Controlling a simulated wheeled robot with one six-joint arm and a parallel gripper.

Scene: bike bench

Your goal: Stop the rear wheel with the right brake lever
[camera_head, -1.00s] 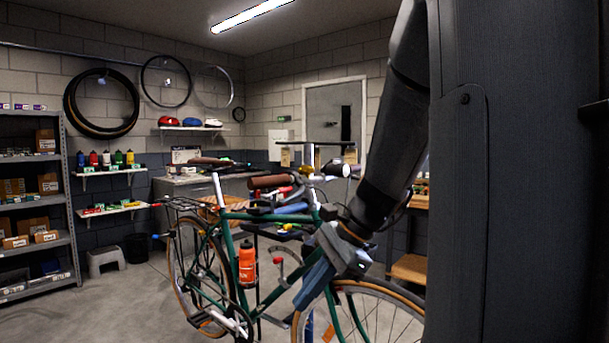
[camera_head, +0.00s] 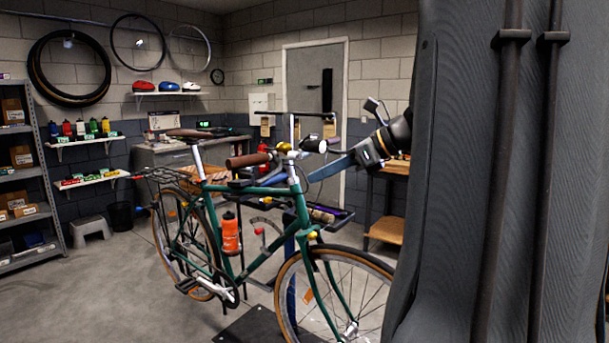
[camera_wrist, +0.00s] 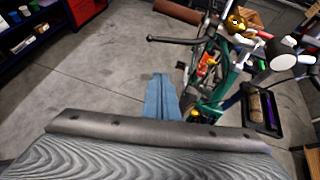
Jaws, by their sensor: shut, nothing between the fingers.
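The green bicycle (camera_head: 262,262) stands with its front wheel (camera_head: 290,300) toward the right. Its rear wheel (camera_head: 157,232) is at the left; whether it spins cannot be told. The near brown handlebar grip (camera_head: 248,160) also shows at the top of the wrist view (camera_wrist: 178,10). A thin black brake lever (camera_wrist: 172,41) runs below that grip. My gripper (camera_wrist: 160,78) is shut and empty, its blue fingers together. In the wrist view they point toward the lever, which lies above the tips with a gap. In the head view, my blue fingers (camera_head: 330,169) reach left toward the handlebar.
An orange bottle (camera_head: 230,234) sits on the frame. A gold bell (camera_wrist: 236,22) and white-faced lamp (camera_wrist: 282,62) are on the handlebar. A small dark tray (camera_wrist: 262,110) is beside the bike. A workbench stands behind.

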